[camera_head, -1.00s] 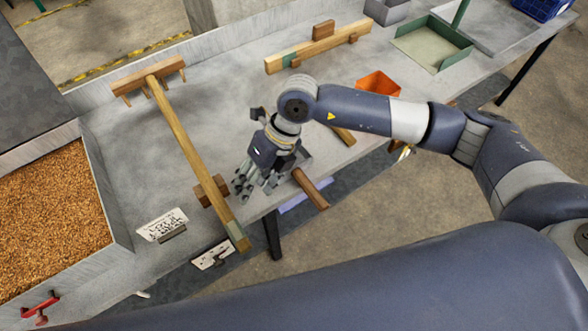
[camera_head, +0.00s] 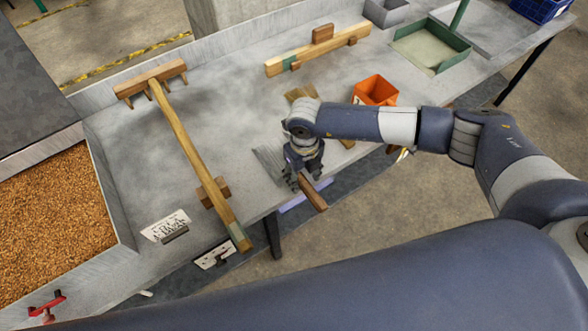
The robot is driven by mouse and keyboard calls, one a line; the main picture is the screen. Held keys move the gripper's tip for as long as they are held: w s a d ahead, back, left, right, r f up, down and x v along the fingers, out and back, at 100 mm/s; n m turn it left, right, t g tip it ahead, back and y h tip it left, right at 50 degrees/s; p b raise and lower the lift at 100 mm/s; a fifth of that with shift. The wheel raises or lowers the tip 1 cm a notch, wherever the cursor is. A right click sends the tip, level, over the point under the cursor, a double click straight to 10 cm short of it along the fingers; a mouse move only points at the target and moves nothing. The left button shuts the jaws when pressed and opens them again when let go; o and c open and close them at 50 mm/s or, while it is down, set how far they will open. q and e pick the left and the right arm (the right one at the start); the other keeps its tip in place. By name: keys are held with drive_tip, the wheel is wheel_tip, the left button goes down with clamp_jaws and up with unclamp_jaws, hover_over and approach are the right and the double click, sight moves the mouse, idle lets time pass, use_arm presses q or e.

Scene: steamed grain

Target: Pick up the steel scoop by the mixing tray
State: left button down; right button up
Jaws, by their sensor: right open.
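The steel scoop lies at the table's front edge, right of the wooden rake. Its grey metal pan (camera_head: 268,166) shows left of my right gripper, and its wooden handle (camera_head: 314,194) sticks out past the edge. My right gripper (camera_head: 298,182) points down over the scoop where pan and handle meet, hiding that part. It is open; I cannot tell whether its fingers touch the handle. A tray heaped with brown grain (camera_head: 120,225) stands at the left. My left gripper is not in view.
The wooden rake (camera_head: 190,150) lies across the table, propped on a block. An orange container (camera_head: 376,88) and a wooden tool (camera_head: 300,93) lie behind my right wrist. A green-rimmed tray (camera_head: 438,62) stands at the back right. A written card (camera_head: 164,224) sits at the front edge.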

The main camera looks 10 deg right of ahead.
drive_tip(key=shift+f, duration=1.1)
clamp_jaws()
drive_tip(key=shift+w+r, duration=0.15)
drive_tip(key=shift+r, duration=0.4)
wheel_tip(320, 180, up, 9)
drive_tip(key=b, duration=0.2)
drive_tip(key=c, duration=0.6)
unclamp_jaws()
clamp_jaws()
